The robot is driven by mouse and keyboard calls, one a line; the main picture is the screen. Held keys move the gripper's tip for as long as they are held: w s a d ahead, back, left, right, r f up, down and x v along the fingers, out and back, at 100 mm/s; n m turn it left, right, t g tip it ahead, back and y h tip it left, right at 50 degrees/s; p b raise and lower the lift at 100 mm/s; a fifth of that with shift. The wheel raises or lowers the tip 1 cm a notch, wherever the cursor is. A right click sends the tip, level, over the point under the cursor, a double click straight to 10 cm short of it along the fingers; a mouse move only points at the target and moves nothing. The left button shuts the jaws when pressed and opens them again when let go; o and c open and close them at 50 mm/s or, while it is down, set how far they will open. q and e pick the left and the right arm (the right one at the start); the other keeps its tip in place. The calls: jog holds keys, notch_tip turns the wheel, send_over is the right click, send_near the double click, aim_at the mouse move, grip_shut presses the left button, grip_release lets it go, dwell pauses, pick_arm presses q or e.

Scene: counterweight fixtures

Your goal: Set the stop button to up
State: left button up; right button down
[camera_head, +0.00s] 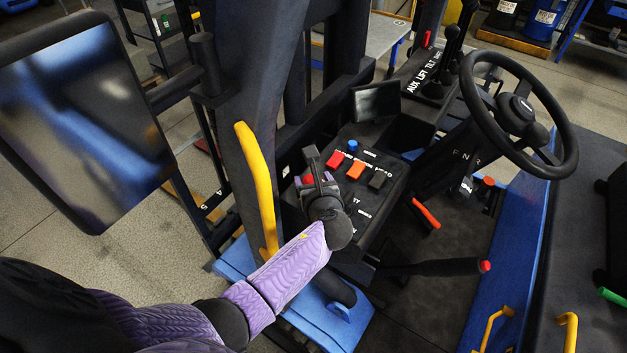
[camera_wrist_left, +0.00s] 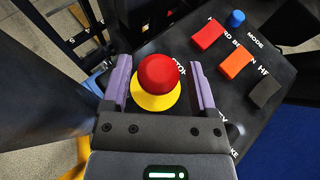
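The stop button (camera_wrist_left: 158,74) is a round red knob on a yellow collar (camera_wrist_left: 156,99), mounted on the dark control panel (camera_wrist_left: 208,103). In the left wrist view it sits between the two purple fingers of my left gripper (camera_wrist_left: 160,66). The fingers are open, with a gap on each side of the red knob. In the head view my left gripper (camera_head: 313,168) is over the left side of the panel and hides most of the button. I cannot tell from these views whether the button is up or pressed down. My right gripper is not in view.
Beside the button are a red switch (camera_head: 335,160), an orange switch (camera_head: 356,170), a dark switch (camera_head: 378,179) and a blue knob (camera_head: 353,146). A yellow handle (camera_head: 258,185) stands left of my gripper. A steering wheel (camera_head: 518,112) and a small screen (camera_head: 376,101) are farther right.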

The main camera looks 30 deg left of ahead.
pick_arm(q)
jog(key=p+v, duration=0.1)
jog(key=v, duration=0.9)
jog(key=shift+p, duration=0.3)
